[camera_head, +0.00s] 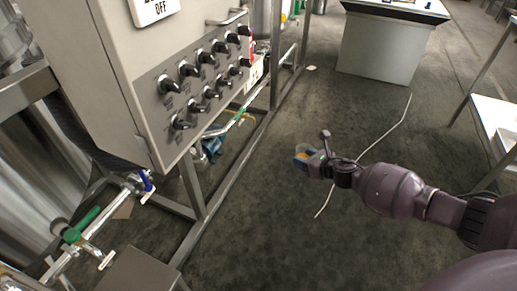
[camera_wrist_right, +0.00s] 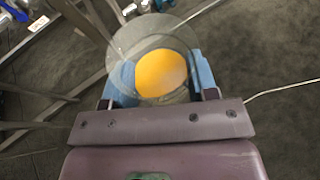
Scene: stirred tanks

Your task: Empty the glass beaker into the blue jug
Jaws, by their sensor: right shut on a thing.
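The glass beaker (camera_wrist_right: 152,45) is clear and holds yellow-orange liquid (camera_wrist_right: 160,74). In the right wrist view it sits between the two blue-padded fingers of my right gripper (camera_wrist_right: 155,82), which is shut on it. In the head view the beaker (camera_head: 301,153) is small, at the tip of my right gripper (camera_head: 313,161), above open floor. A blue object (camera_head: 212,148) sits low under the control cabinet, partly hidden behind pipes and frame. I cannot tell whether it is the blue jug. My left gripper is not in view.
A control cabinet (camera_head: 115,75) with black knobs stands on a metal frame (camera_head: 230,180) at the left, with pipes and valves (camera_head: 85,232) beside it. A grey-sided table (camera_head: 378,48) stands at the back. A pale cable (camera_head: 392,128) lies on the dark floor, otherwise clear around the beaker.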

